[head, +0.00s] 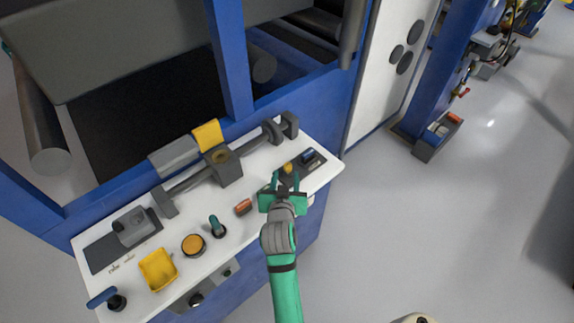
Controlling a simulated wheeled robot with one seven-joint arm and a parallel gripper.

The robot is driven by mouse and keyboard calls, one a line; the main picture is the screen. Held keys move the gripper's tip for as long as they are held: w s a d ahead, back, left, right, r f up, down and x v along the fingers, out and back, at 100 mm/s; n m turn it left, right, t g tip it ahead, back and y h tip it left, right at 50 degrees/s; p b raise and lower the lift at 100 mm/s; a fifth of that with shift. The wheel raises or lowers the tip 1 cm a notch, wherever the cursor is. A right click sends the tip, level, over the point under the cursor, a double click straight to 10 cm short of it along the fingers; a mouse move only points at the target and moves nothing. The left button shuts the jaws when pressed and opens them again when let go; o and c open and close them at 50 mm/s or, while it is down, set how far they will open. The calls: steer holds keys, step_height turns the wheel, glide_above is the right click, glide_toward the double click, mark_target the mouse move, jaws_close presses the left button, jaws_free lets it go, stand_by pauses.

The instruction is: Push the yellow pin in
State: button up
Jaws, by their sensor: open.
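The yellow pin (288,168) shows as a small yellow knob on a dark block near the right end of the white bench top. My gripper (285,180) is open, with its two fingers reaching toward the pin from the near side. The fingertips are right at or just short of the pin; I cannot tell whether they touch it. The lower part of the pin and part of its block are hidden by my gripper, so how far the pin sticks out is unclear.
A dark block with a blue cylinder (308,154) is just right of the pin. A grey roller fixture (225,165) stands behind.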

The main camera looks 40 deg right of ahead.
mark_target(288, 166)
steer(key=x, duration=0.8)
steer(key=shift+d+f, duration=0.1)
steer(key=shift+d, duration=0.15)
steer(key=shift+w, duration=0.1)
